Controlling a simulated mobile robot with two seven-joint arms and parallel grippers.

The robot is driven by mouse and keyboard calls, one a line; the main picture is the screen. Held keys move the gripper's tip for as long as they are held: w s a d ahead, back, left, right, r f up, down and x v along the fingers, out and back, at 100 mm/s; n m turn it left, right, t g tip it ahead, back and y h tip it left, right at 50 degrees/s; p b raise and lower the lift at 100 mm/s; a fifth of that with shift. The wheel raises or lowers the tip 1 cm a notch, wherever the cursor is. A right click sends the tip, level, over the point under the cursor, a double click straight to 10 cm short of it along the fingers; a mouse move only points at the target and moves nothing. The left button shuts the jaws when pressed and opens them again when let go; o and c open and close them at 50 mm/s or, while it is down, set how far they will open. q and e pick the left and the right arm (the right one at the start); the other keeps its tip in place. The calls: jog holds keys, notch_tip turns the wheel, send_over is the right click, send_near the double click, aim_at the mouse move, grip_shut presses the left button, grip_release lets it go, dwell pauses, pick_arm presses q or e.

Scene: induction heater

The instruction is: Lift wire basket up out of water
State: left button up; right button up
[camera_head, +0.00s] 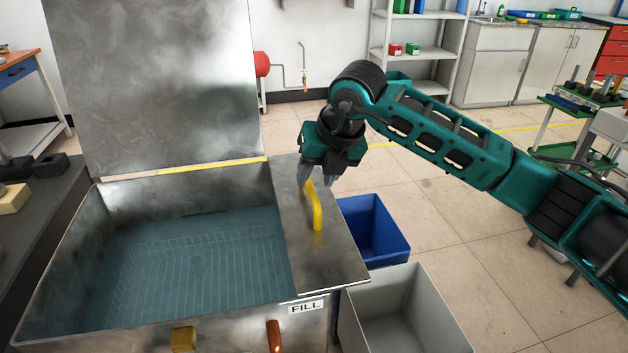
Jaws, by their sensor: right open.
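The wire basket (205,262) lies under bluish water inside the metal tank (60,262), its grid showing through the surface. A yellow handle (317,212) stands up from the metal plate on the tank's right side. My right gripper (318,178) is above that plate, pointing down, close to the top of the handle. Its jaws are open, and I see nothing held between them. I cannot tell whether a finger touches the handle. My left gripper is not in view.
The raised metal lid (155,85) stands behind the tank. A blue bin (372,230) and a grey bin (400,320) stand on the floor to the right. A dark bench (40,215) is on the left.

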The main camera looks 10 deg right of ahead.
jog(key=shift+x, duration=1.2)
jog(key=shift+c, duration=0.4)
grip_shut()
